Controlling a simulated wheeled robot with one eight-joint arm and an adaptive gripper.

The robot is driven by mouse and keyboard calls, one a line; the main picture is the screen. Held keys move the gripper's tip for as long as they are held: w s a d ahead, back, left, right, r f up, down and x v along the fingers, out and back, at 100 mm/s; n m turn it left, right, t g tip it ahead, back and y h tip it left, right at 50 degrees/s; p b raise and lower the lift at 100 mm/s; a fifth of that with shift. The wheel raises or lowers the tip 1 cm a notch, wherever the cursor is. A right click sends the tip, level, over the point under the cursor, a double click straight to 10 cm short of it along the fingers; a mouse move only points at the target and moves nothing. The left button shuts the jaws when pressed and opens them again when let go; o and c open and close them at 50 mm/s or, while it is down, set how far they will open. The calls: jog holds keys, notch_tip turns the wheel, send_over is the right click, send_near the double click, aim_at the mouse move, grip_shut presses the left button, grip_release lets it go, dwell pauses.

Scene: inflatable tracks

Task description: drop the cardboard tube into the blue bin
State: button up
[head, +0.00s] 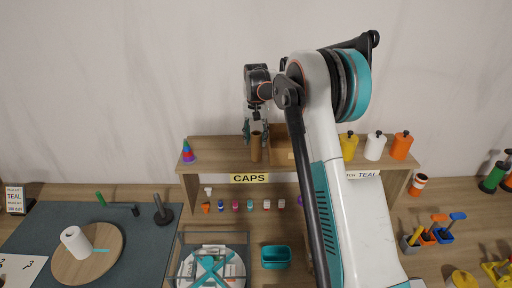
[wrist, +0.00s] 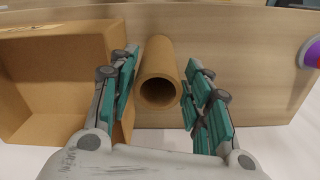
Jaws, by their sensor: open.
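The cardboard tube (head: 256,148) stands upright on the wooden shelf in the head view. In the wrist view the brown tube (wrist: 157,72) shows its open end toward the camera. My gripper (wrist: 161,68) is open, with one teal-padded finger on each side of the tube; a gap shows on the right, and the left finger is very near it. In the head view my gripper (head: 254,128) is at the tube's upper part, partly hidden by my arm. A small blue bin (head: 444,237) sits at the right with a blue-topped item in it.
An open cardboard box (wrist: 40,95) stands close beside the tube. Yellow, white and orange bottles (head: 375,146) and a stacked cone toy (head: 188,153) share the shelf. A teal tub (head: 276,258) and a wire rack (head: 213,240) stand on the table below.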

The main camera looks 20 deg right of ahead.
aim_at(256, 149)
jog(key=shift+s+f+p, duration=0.1)
jog(key=shift+f+p, duration=0.25)
jog(key=shift+f, duration=2.8)
jog(key=c, duration=0.9)
jog(key=shift+r, duration=0.15)
notch_tip(256, 149, up, 20)
jog(key=shift+s+f+b, duration=0.1)
jog(key=shift+f+b, duration=0.1)
jog(key=shift+b, duration=0.15)
